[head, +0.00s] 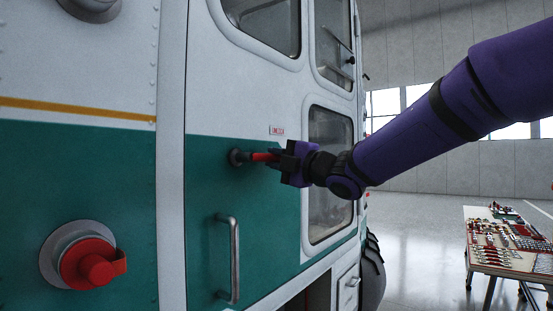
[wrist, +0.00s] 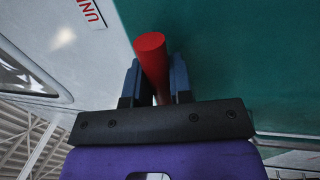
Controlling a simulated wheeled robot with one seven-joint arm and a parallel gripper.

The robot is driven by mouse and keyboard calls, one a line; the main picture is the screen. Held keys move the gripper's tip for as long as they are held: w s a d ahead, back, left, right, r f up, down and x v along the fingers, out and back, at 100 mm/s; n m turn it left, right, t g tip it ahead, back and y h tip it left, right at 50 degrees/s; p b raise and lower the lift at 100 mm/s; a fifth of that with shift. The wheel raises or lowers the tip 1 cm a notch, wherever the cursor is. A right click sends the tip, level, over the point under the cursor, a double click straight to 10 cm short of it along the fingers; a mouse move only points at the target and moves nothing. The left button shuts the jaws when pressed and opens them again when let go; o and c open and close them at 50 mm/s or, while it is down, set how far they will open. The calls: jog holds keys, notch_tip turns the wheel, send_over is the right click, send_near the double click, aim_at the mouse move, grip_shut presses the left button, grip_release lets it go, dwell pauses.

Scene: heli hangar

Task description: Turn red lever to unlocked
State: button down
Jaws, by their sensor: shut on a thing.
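The red lever (head: 262,157) sticks out from a dark round pivot (head: 237,157) on the green part of the helicopter door, and lies about level in the head view. My gripper (head: 281,158) is shut on the lever's right part. In the wrist view the red lever (wrist: 152,58) stands between the two fingers of my gripper (wrist: 154,80), which close on it from both sides. A small label with red letters (head: 276,131) is above the lever; in the wrist view only its first letters, "UN", show (wrist: 91,12).
A grey vertical door handle (head: 234,260) is below the lever. A large red round cap (head: 92,263) sticks out from the panel at lower left. A table with many small parts (head: 490,262) stands at far right, with open floor between.

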jog(key=shift+f, duration=0.15)
notch_tip(320, 180, down, 2)
jog(key=m, duration=0.4)
jog(key=shift+s+f+t+h, duration=0.1)
jog(key=shift+f+t+h, duration=0.1)
jog(key=shift+t+h, duration=0.2)
jog(key=m, duration=0.1)
jog(key=f+m, duration=0.2)
jog(key=shift+s+a+t+h, duration=0.3)
jog(key=shift+s+a+h, duration=0.05)
jog(key=shift+h, duration=0.05)
jog(key=m, duration=0.1)
jog(key=s+f+m, duration=0.1)
jog(key=m, duration=0.1)
jog(key=a+f+m+h, duration=0.1)
jog(key=shift+s, duration=0.25)
jog(key=shift+s+a+f+m+h, duration=0.1)
jog(key=shift+s+a+f+m, duration=0.2)
jog(key=shift+m, duration=0.4)
jog(key=shift+s+a+f+m+h, duration=0.1)
jog(key=shift+s+a+f+m, duration=0.15)
jog(key=shift+m, duration=0.45)
jog(key=shift+s+a+f+m+h, duration=0.1)
jog(key=shift+s+a+f+m, duration=0.15)
jog(key=shift+m, duration=0.45)
jog(key=shift+s, duration=0.1)
jog(key=c, duration=1)
grip_release()
jog(key=shift+c, duration=0.2)
